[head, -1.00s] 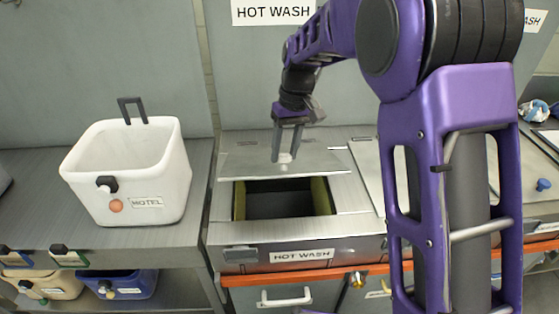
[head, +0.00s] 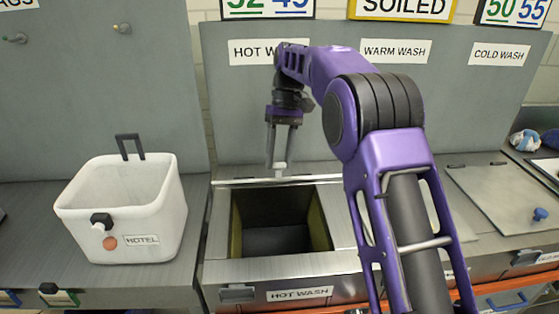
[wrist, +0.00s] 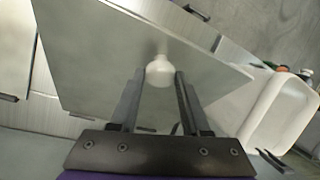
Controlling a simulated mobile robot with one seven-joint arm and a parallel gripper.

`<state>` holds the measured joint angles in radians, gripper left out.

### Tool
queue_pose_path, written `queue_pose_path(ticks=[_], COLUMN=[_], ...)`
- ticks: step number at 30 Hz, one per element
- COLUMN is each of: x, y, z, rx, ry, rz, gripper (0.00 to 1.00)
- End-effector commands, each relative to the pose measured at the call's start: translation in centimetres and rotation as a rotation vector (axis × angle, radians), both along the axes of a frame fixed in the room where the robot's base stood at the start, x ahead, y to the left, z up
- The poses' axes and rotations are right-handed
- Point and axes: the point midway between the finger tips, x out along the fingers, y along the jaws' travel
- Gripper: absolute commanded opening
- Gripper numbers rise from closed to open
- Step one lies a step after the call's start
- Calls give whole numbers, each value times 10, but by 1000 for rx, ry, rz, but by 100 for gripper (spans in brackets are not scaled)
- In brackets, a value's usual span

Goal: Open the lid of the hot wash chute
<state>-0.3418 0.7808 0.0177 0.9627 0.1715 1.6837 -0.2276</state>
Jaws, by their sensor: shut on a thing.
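The hot wash chute (head: 225,271) is a metal box under the HOT WASH wall sign, with a second HOT WASH label on its front. Its square opening shows dark inside with yellowish side walls. The lid stands raised at the back of the opening, seen nearly edge-on in the head view; its grey face fills much of the wrist view (wrist: 95,60). My gripper (head: 280,166) is shut on the lid's white knob (wrist: 159,71), which sits between the two fingers in the wrist view.
A white bin (head: 125,215) labelled HOTEL stands on the counter to the left. A closed lid with a blue knob (head: 540,214) lies at the right. My arm hides part of the middle counter.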

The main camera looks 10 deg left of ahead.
Motion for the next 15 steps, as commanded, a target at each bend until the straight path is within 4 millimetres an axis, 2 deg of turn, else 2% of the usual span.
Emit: queue_pose_path(ticks=[12, 13, 15], x=[2, 1, 1], y=[0, 0, 0], z=[1, 1, 1], rx=[0, 0, 0], ry=[-3, -3, -2], rz=[-1, -1, -1], gripper=[0, 52, 64])
